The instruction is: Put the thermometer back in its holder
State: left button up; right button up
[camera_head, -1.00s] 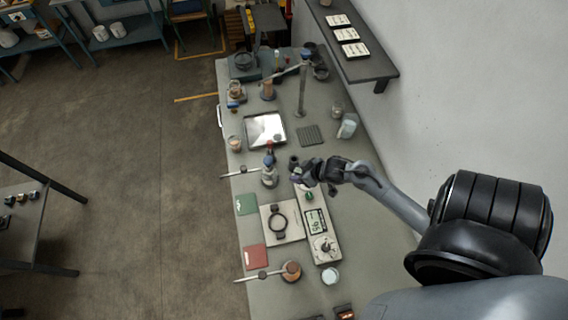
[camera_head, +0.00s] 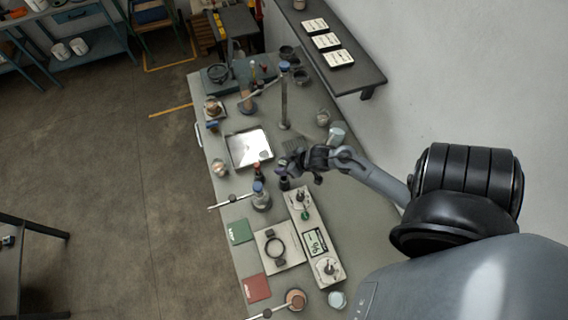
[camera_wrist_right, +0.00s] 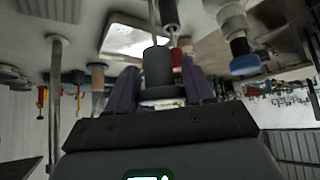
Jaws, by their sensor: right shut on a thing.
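My right gripper (camera_head: 284,170) is over the middle of the bench. In the right wrist view its two dark fingers (camera_wrist_right: 160,92) are closed on a dark grey cylinder with a thin stem, which looks like the thermometer (camera_wrist_right: 157,68). The stem points away from the palm, down towards the bench. In the head view the thermometer is too small and hidden to make out. A small dark cylinder (camera_head: 284,184), possibly the holder, stands on the bench close to the gripper. I cannot tell whether the stem touches it. My left gripper is not in view.
A glass bottle with a blue cap (camera_head: 260,198) and a red-topped dark bottle (camera_head: 257,171) stand left of the gripper. A long instrument with a display (camera_head: 314,241) lies nearer. A shiny tray (camera_head: 249,147) and a stand with a tall post (camera_head: 284,105) are beyond.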

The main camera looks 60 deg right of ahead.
jog(key=shift+f+b, duration=0.5)
jog(key=shift+f, duration=0.3)
notch_tip(320, 180, down, 3)
jog(key=b, duration=0.3)
jog(key=shift+r, duration=0.15)
jog(key=shift+f+b, duration=1)
jog(key=shift+f, duration=0.95)
jog(key=o, duration=1.2)
